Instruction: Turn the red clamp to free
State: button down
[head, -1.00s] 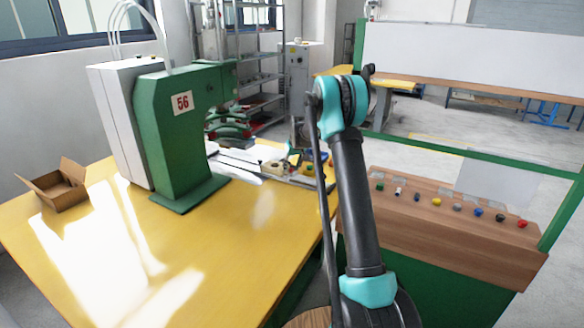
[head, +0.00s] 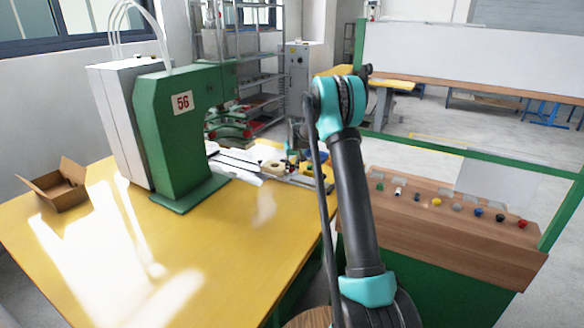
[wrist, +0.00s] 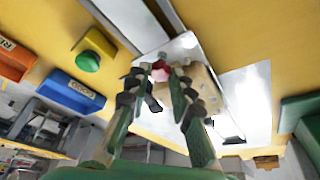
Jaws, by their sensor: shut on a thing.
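My gripper (wrist: 162,78) shows in the wrist view, its two dark jointed fingers closed in on a small pinkish-red piece, the red clamp (wrist: 160,71). The fingertips hold it from both sides. In the head view my arm mostly hides the gripper, and I cannot make out the clamp there.
The green press (head: 178,130) and cardboard box (head: 58,186) stand on the yellow table (head: 215,255). Its front is clear.

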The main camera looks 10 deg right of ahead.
jog(key=shift+a+m+h, duration=0.1)
jog(key=shift+m+h, duration=0.3)
jog(key=shift+m, duration=0.6)
jog(key=c, duration=1.3)
grip_release()
jog(key=v, duration=1.2)
jog(key=shift+s, duration=0.1)
